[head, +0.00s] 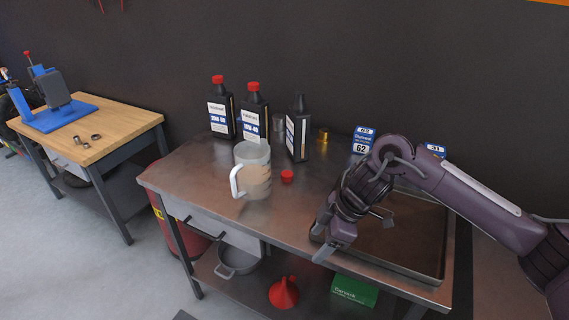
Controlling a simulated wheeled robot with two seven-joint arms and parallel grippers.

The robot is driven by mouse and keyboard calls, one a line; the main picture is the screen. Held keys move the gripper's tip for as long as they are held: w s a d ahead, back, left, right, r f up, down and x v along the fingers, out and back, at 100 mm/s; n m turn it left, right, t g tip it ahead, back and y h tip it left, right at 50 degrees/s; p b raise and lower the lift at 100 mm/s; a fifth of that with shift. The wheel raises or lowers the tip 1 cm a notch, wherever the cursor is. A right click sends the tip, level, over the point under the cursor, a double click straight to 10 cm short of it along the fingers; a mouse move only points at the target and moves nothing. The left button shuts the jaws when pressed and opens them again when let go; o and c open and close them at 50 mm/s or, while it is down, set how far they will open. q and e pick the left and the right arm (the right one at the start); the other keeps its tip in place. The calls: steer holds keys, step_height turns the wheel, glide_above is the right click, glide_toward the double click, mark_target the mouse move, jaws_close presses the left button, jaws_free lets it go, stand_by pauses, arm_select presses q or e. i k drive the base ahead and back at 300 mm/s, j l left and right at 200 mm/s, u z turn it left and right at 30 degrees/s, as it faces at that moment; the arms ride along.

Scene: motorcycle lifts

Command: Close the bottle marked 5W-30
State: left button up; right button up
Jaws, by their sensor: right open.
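A black bottle without a cap (298,130) stands upright on the metal bench, its label turned sideways so I cannot read it. A loose red cap (287,176) lies on the bench in front of it. Two more black bottles stand to its left with red caps on: one (221,112) appears marked 20W-50, the other (255,112) 10W-40. My right gripper (354,238) is open and empty, over the tray's left side, to the right of and nearer than the loose cap. My left gripper is out of view.
A translucent measuring jug (253,170) stands left of the cap. A shallow metal tray (442,262) fills the bench's right side. A brass-coloured part (323,136) and small blue-white boxes (364,140) stand at the back. A wooden-topped table (125,125) is at left.

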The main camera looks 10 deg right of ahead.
mark_target(299, 119)
steer(key=i, duration=1.1)
